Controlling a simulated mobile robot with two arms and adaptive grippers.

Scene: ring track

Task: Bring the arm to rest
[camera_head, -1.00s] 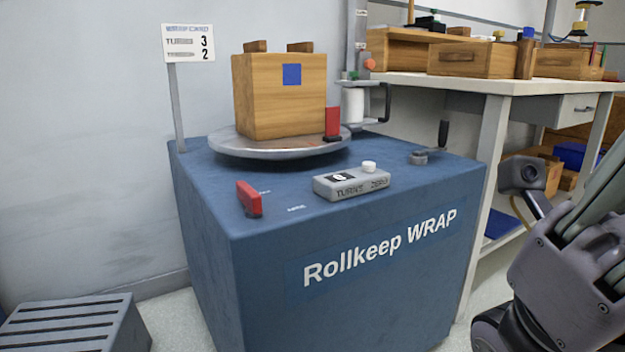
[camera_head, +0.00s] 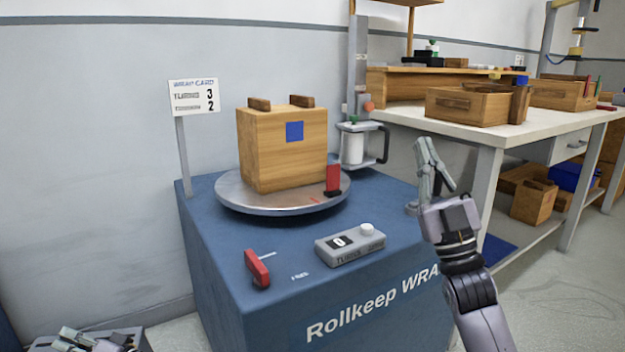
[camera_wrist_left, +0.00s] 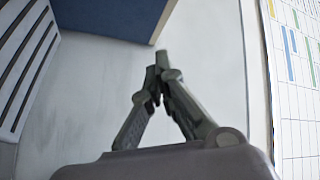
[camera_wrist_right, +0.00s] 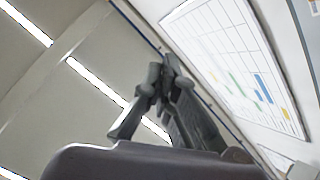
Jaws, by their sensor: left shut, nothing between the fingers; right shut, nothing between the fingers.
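My right gripper (camera_head: 423,145) is shut and empty, pointing up in front of the right side of the blue wrapping machine (camera_head: 250,320). Its closed fingers also show in the right wrist view (camera_wrist_right: 160,68), with ceiling and a wall chart behind. My left gripper (camera_head: 72,335) is at the bottom left corner of the head view, partly cut off. In the left wrist view its fingers (camera_wrist_left: 158,62) meet at the tips with nothing between them. Neither gripper touches the machine's load, a wooden box (camera_head: 265,160) with a blue square, standing on the round turntable (camera_head: 240,205).
A red lever (camera_head: 257,268) and a grey counter (camera_head: 350,247) showing 0 sit on the machine top. A card (camera_head: 194,97) on a post reads 3 and 2. A workbench (camera_head: 470,128) with wooden crates stands right. A slatted grey box (camera_wrist_left: 25,65) is near my left gripper.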

